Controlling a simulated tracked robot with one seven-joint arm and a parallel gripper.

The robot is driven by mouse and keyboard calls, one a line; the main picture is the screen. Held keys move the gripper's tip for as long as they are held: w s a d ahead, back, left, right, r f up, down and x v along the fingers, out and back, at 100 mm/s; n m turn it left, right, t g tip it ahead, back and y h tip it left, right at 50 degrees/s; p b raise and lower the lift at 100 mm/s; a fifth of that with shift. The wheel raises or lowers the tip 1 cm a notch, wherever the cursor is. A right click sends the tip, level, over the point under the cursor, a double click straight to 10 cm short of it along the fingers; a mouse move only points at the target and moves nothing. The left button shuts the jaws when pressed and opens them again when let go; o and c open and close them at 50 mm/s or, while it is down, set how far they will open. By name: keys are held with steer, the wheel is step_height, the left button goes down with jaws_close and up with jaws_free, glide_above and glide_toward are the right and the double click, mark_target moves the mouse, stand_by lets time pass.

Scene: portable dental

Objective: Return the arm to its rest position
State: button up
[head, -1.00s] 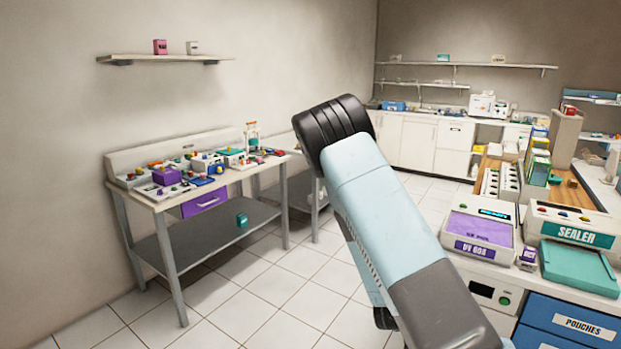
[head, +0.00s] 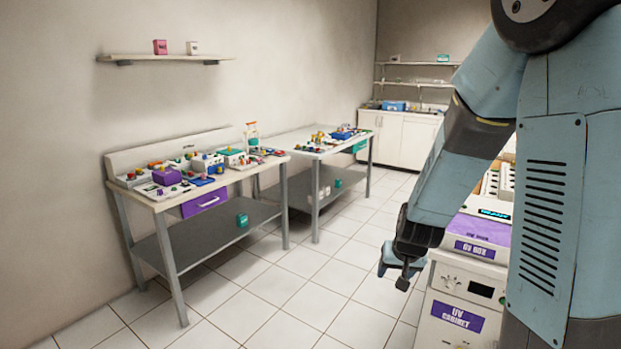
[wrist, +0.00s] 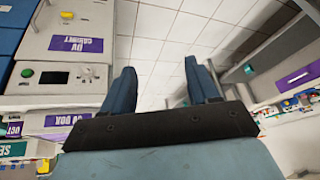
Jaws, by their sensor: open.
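My gripper (head: 400,270) hangs at the end of my folded arm, on the right side of the head view, pointing down and to the left. It is in front of the UV box counter and above the tiled floor. In the wrist view my gripper (wrist: 165,85) shows two blue fingers spread apart with nothing between them, only floor tiles beyond. My arm hides much of the right side of the room in the head view.
The UV cabinet (head: 455,318) with the UV box (head: 475,238) on top stands close beside my gripper. Two workbenches with small parts, the near bench (head: 160,200) and the far bench (head: 300,145), line the left wall. Tiled floor (head: 310,290) between is clear.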

steer(key=s+d+r+n, duration=0.1)
steer(key=s+d+r, duration=0.1)
steer(key=s+r, duration=1.9)
step_height(320, 180, up, 2)
steer(key=shift+s+d+r+n, duration=0.1)
steer(key=shift+s+d+n, duration=0.05)
steer(key=shift+s+n, duration=0.15)
steer(key=shift+c, duration=1.4)
steer(key=shift+d, duration=0.15)
steer(key=shift+c, duration=0.2)
